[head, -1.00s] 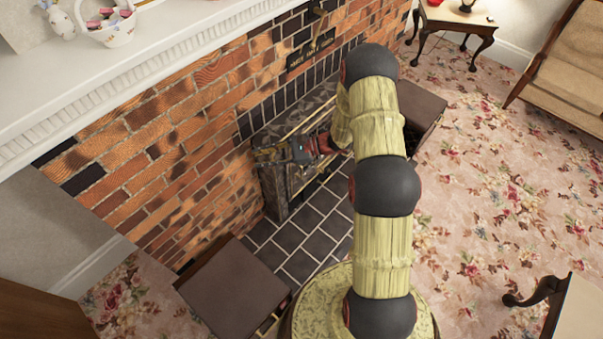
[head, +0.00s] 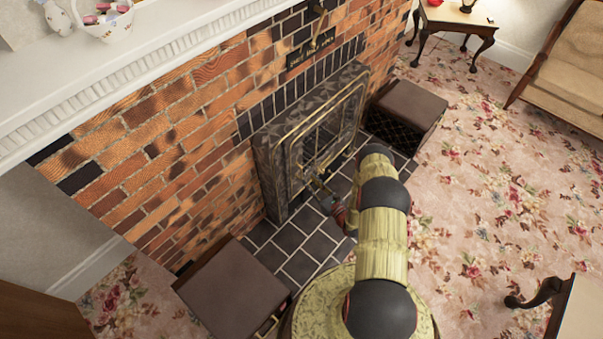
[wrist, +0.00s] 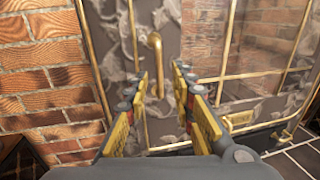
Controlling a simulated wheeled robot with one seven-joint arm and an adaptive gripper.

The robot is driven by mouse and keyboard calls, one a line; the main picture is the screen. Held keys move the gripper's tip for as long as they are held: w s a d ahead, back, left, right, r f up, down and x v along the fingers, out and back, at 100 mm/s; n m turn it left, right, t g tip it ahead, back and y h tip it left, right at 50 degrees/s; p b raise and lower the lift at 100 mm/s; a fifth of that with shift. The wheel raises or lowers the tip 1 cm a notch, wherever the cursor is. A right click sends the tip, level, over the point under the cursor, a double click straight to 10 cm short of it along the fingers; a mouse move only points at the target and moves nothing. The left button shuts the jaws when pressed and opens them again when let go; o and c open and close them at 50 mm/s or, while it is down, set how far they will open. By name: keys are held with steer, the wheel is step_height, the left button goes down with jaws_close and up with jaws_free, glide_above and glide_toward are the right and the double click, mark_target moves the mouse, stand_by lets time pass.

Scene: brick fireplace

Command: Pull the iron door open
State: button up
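The iron door (head: 325,128) is set in the dark patterned fireplace front and looks closed. It has brass trim and see-through panes. In the wrist view the patterned door face (wrist: 195,45) fills the middle, with a curved brass handle (wrist: 155,52) standing upright near its left side. My gripper (wrist: 160,85) is open, its two yellow-and-black fingers spread with nothing between them. The handle shows beyond and between the fingertips, apparently apart from them. In the head view my gripper (head: 312,180) is low in front of the door, and the handle is hard to make out.
A dark box seat (head: 232,288) stands left of the hearth and another (head: 408,105) right of it. A white mantel (head: 150,75) overhangs above. Open flowered carpet (head: 490,190) lies to the right.

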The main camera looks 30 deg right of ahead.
steer(key=w, duration=0.2)
steer(key=w+b, duration=0.1)
steer(key=w, duration=0.1)
steer(key=w+a+b, duration=0.1)
steer(key=w, duration=0.2)
steer(key=shift+c, duration=0.7)
steer(key=shift+a, duration=0.1)
jaws_close()
